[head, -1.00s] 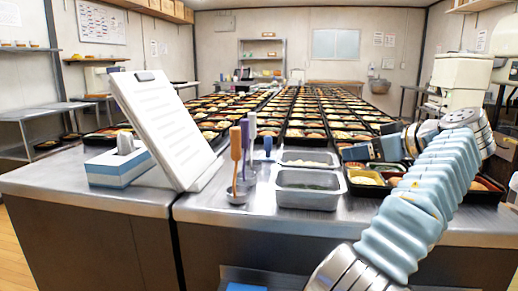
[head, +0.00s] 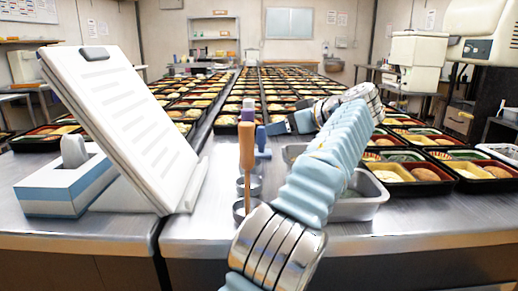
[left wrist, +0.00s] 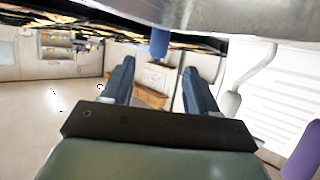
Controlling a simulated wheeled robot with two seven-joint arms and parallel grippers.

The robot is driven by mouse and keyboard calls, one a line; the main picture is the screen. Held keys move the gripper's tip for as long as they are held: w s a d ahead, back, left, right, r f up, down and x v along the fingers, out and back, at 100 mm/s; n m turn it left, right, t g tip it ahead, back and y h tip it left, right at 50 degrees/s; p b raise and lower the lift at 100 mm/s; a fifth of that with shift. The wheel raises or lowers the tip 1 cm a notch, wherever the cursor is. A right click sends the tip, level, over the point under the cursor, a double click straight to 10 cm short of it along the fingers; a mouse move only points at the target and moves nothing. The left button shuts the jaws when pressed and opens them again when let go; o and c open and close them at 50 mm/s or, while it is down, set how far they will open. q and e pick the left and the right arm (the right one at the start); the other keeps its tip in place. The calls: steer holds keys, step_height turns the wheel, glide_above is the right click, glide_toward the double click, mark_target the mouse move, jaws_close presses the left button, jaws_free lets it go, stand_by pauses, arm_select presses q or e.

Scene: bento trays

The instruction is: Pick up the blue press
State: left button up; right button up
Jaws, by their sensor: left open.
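The blue press (head: 262,141) stands upright on the steel counter, behind and to the right of an orange-handled press (head: 246,148); its lower part is partly hidden. My left gripper (head: 280,125) is open in the head view, close beside the blue handle on its right. In the left wrist view, which looks upside down, the blue press's handle (left wrist: 159,43) shows between and just beyond the open fingertips of my left gripper (left wrist: 160,65). I cannot tell whether the fingers touch it. My right gripper is not in view.
A purple handle (head: 247,112) stands behind the orange one and shows in the left wrist view (left wrist: 302,150). A white document stand (head: 120,125) and tissue box (head: 65,188) are on the left. A steel pan (head: 362,203) sits under my arm. Bento trays (head: 455,182) fill the counter behind.

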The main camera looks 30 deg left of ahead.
arm_select(q)
glide_above(265, 153)
step_height(265, 153, down, 2)
steer(key=shift+f, duration=0.25)
jaws_close()
